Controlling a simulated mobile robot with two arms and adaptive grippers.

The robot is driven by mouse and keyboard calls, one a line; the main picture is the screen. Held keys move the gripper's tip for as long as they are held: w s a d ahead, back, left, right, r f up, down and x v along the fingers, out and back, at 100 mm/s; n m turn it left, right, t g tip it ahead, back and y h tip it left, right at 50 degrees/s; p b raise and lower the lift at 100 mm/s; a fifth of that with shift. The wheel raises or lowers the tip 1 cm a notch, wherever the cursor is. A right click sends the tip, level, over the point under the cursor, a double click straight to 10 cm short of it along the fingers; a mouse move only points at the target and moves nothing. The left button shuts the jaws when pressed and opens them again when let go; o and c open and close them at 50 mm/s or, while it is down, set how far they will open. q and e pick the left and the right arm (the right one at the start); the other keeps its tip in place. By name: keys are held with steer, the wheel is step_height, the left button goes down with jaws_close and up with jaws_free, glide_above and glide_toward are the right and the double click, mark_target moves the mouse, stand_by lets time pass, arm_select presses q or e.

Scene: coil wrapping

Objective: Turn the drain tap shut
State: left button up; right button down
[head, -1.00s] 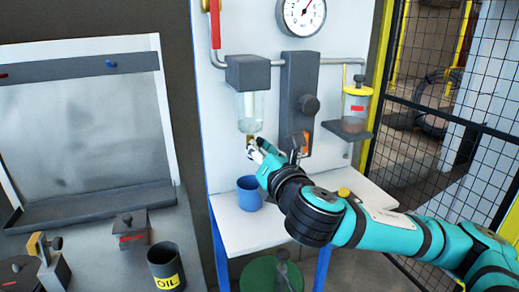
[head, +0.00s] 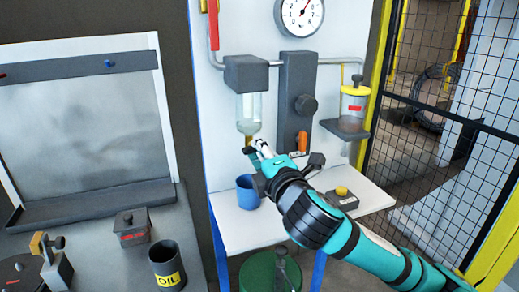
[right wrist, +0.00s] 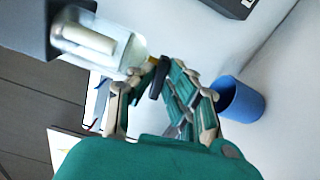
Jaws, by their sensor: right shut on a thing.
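The drain tap sits under the clear filter bowl (head: 249,108) on the white panel. Its brass part (head: 249,140) shows just below the bowl in the head view. In the right wrist view the tap's dark lever (right wrist: 158,77) lies between my fingers. My right gripper (head: 258,150) is at the tap, below the bowl, and shut on it. It also shows in the right wrist view (right wrist: 160,92), where the bowl (right wrist: 112,42) is to its upper left. The fingers hide part of the tap. My left gripper is not in view.
A blue cup (head: 248,194) stands on the white shelf (head: 237,228), close below my right gripper. A grey block with a yellow button (head: 341,190) is to the right. An orange lever (head: 302,141) and a yellow-capped oiler (head: 354,100) are on the panel's right.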

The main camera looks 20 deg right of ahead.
steer(key=shift+m, duration=0.7)
steer(key=c, duration=1.4)
jaws_free()
steer(key=shift+o, duration=0.2)
